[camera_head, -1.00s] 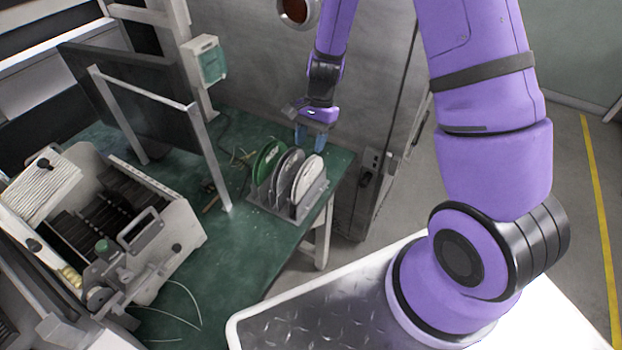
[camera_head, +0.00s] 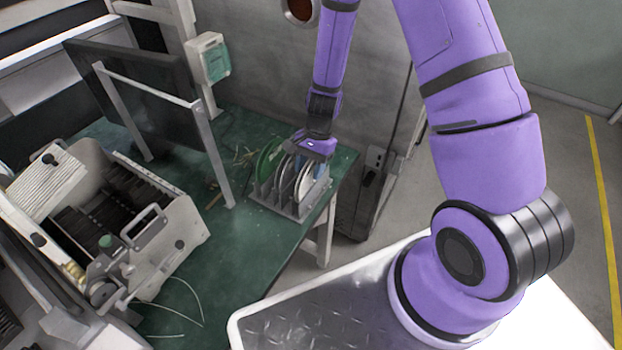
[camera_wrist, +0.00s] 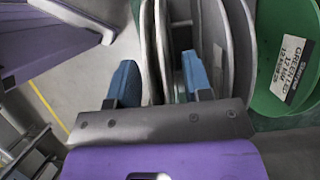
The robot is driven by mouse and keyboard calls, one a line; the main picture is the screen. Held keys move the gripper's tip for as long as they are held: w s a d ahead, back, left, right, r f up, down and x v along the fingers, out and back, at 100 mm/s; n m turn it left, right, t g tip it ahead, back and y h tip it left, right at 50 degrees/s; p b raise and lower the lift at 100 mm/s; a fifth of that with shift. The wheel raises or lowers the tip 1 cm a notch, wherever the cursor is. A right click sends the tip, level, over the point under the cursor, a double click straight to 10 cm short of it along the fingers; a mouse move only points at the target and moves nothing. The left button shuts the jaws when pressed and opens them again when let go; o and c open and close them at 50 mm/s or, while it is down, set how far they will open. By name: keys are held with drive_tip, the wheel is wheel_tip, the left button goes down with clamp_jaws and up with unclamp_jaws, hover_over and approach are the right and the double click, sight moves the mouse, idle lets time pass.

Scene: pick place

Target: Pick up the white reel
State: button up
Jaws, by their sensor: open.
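The white reel (camera_head: 304,182) stands upright at the right end of a row of reels in a grey rack (camera_head: 286,209) on the green table. My gripper (camera_head: 312,162) is low over the right part of this row and hides the reel's top. In the wrist view my gripper (camera_wrist: 160,80) is open, with two blue fingers pointing down among the reels. A pale upright disc edge (camera_wrist: 150,45), which appears to be the white reel, lies between the fingers. I cannot tell whether either finger touches it.
A green reel (camera_head: 268,160) with a label and a grey reel stand beside the white one. A metal frame with a dark panel (camera_head: 130,95) rises left of the rack. A white machine (camera_head: 150,225) stands farther left. A grey wall is close behind.

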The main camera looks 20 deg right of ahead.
clamp_jaws()
drive_tip(key=shift+r, duration=0.15)
